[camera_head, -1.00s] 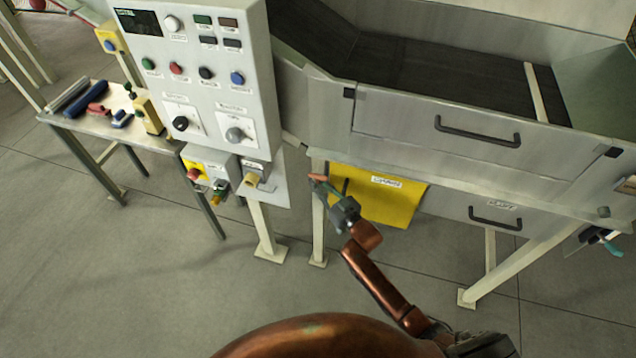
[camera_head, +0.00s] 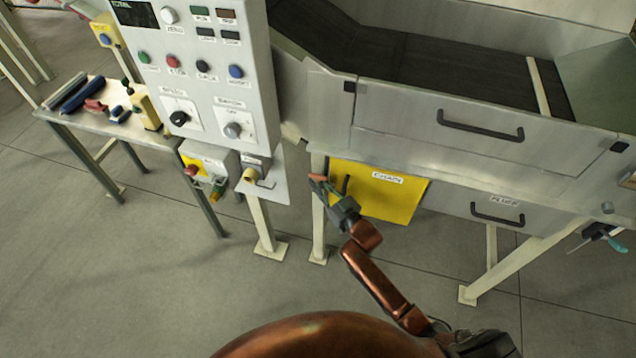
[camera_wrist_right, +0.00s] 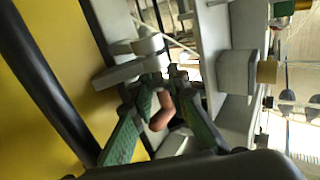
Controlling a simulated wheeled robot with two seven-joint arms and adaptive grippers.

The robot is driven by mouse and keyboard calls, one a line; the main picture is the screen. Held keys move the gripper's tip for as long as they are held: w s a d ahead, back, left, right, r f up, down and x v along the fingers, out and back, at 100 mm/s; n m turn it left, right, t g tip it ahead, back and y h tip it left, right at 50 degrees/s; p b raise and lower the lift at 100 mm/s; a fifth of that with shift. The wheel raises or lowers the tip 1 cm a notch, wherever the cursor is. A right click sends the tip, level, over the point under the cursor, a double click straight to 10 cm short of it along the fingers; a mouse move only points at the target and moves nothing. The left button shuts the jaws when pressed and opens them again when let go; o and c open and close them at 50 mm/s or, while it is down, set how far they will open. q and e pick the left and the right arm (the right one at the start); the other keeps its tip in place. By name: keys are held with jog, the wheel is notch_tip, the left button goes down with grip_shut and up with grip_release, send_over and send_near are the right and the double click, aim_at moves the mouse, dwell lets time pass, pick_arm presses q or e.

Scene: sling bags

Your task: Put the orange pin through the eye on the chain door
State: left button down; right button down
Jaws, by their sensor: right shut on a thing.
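My right gripper (camera_head: 318,184) is at the left edge of the yellow chain door (camera_head: 385,200), below the grey machine body. In the right wrist view its green fingers (camera_wrist_right: 155,105) are shut on the orange pin (camera_wrist_right: 162,112), whose lower end hangs out between them. In that view the yellow door fills the left side, with its dark handle (camera_wrist_right: 40,80) across it. A pale bracket (camera_wrist_right: 135,62) is just beyond the fingertips. The pin's far end and the eye are hidden or too small to tell. My left gripper is not in view.
The control panel (camera_head: 200,75) stands to the left, with a grey box and brass-coloured socket (camera_head: 251,175) under it. A side table (camera_head: 75,118) with tools is further left. The machine's pale leg (camera_head: 319,230) is close beside my gripper. The floor in front is clear.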

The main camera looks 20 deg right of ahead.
jog(key=shift+f+b, duration=0.4)
jog(key=shift+f, duration=0.3)
jog(key=shift+f, duration=0.15)
jog(key=c, duration=1.8)
grip_release()
jog(key=shift+s+f, duration=0.1)
jog(key=shift+f, duration=0.05)
jog(key=shift+d+f, duration=0.1)
jog(key=shift+d, duration=0.05)
jog(key=shift+s+d+f, duration=0.1)
jog(key=shift+s+d, duration=0.05)
jog(key=shift+s, duration=0.25)
jog(key=r+v, duration=0.1)
jog(key=v, duration=0.9)
jog(key=shift+s, duration=0.45)
jog(key=shift+r, duration=0.2)
